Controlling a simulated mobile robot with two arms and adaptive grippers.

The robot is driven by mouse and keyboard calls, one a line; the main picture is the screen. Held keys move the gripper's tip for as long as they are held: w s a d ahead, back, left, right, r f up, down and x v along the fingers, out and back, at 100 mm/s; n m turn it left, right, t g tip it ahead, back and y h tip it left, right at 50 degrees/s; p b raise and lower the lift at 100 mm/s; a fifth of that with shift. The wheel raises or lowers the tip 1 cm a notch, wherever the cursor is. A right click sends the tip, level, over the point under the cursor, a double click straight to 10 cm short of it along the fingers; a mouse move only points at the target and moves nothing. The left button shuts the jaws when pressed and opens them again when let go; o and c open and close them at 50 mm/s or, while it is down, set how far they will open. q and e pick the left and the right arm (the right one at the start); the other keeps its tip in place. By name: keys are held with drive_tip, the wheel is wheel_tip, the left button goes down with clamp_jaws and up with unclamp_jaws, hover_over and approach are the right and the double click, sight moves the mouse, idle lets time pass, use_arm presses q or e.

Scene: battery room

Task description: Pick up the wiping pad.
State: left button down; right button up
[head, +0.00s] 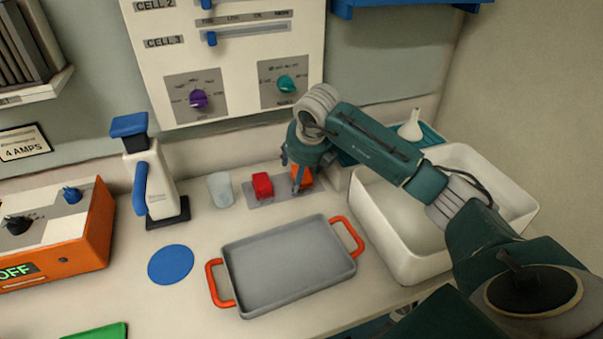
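I cannot tell for sure which thing is the wiping pad. A flat green piece (97,332) lies at the bottom left, cut off by the picture edge, and may be it. My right gripper (300,181) points down at the orange block (303,174) on a small grey plate, at the back of the counter. Its fingers partly cover the block, so I cannot tell whether they grip it. A red block (262,186) sits beside it on the same plate. My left gripper is out of view.
A grey tray with orange handles (290,268) and a blue disc (171,264) lie in front. A clear cup (220,190), a white-and-blue device (150,180) and an orange OFF unit (62,235) stand left. A white basin (400,220) is right, below my arm.

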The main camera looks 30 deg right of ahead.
drive_tip(key=shift+w+f, duration=0.1)
drive_tip(key=shift+f, duration=0.1)
drive_tip(key=c, duration=1.2)
drive_tip(key=shift+c, duration=0.2)
wheel_tip(320, 180, up, 10)
drive_tip(key=b, duration=0.1)
